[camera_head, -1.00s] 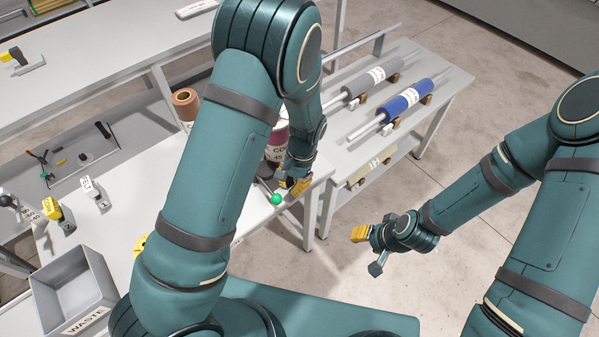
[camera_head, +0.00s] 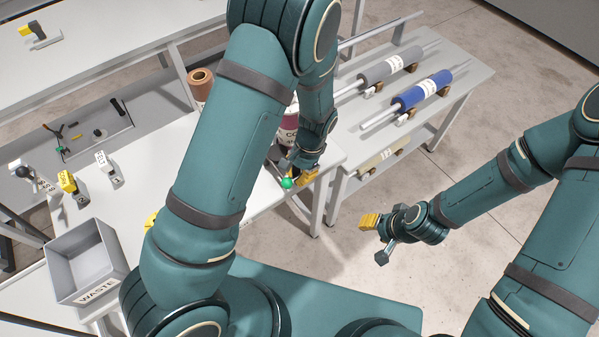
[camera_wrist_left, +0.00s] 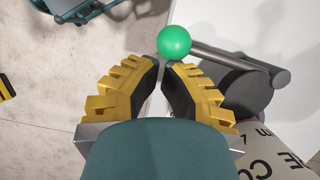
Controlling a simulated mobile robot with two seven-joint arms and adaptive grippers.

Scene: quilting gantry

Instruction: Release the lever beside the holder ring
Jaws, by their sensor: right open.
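The lever has a green ball knob (camera_head: 287,183) near the right end of the white table, beside a thread cone (camera_head: 290,120). In the left wrist view the knob (camera_wrist_left: 173,42) sits on a grey rod (camera_wrist_left: 235,60) that passes over a dark round part (camera_wrist_left: 243,90); I cannot tell whether this is the holder ring. My left gripper (camera_wrist_left: 161,63) has its yellow fingers drawn together at the tips, with the knob just beyond them, not between them. Contact is unclear. My right gripper (camera_head: 376,238) is open and empty over the floor.
A grey waste bin (camera_head: 85,262) stands at the left front. Small labelled blocks (camera_head: 68,183) stand near it. A side table (camera_head: 440,105) holds a grey roller (camera_head: 385,68) and a blue roller (camera_head: 422,92). The labelled cone (camera_wrist_left: 265,150) is close to my left gripper.

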